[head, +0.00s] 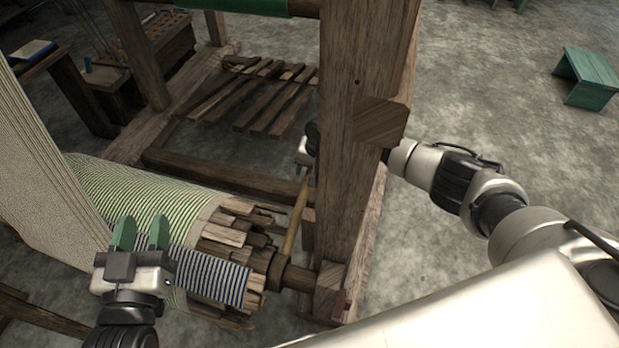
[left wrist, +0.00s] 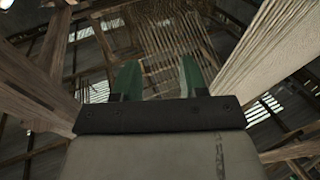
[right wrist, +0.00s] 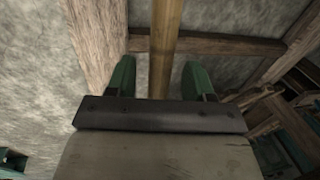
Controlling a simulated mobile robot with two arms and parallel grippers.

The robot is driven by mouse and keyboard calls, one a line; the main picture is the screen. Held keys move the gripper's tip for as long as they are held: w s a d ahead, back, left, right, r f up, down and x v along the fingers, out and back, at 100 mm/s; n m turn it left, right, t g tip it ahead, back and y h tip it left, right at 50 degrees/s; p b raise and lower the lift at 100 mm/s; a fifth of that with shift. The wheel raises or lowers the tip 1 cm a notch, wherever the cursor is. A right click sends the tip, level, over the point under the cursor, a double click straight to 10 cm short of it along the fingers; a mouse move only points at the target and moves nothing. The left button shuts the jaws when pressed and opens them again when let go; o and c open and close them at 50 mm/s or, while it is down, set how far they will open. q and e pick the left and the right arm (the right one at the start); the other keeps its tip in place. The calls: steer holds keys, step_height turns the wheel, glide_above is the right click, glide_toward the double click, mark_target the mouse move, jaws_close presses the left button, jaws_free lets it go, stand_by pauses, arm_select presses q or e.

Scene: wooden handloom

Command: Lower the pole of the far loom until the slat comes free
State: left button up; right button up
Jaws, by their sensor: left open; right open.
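The pole (head: 296,218) is a thin, light-brown wooden rod. It leans up from the end of the cloth beam, beside the loom's thick front post (head: 345,180). In the right wrist view the pole (right wrist: 165,45) runs between the green fingers of my open right gripper (right wrist: 160,80). In the head view my right gripper (head: 305,152) is mostly hidden behind the post, near the pole's upper end. Several wooden slats (head: 232,232) ring the beam under striped cloth; I cannot tell which one is meant. My left gripper (head: 140,232) is open and empty in front of the cloth roll.
Pale warp threads (head: 45,150) slope down at the left. Several treadles (head: 255,95) lie behind the beam. A green stool (head: 588,78) stands far right on open grey floor. My right arm passes around the outer side of the post.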

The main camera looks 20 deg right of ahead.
arm_select(q)
steer(key=shift+s+d+r+t+h+b, duration=0.15)
steer(key=shift+r+t+h, duration=0.1)
steer(key=shift+r+t, duration=0.35)
steer(key=shift+s+r+t+h+b, duration=0.2)
steer(key=shift+r+t, duration=0.25)
steer(key=shift+r, duration=0.2)
steer(key=shift+s+d+r+t+h+b, duration=0.15)
steer(key=shift+r+t+h, duration=0.1)
steer(key=shift+r+t, duration=0.35)
arm_select(e)
steer(key=shift+w+a+f, duration=0.1)
steer(key=shift+f, duration=0.55)
steer(key=shift+w+a+f, duration=0.1)
steer(key=shift+f, duration=0.5)
arm_select(q)
steer(key=shift+a, duration=0.1)
arm_select(e)
jaws_close()
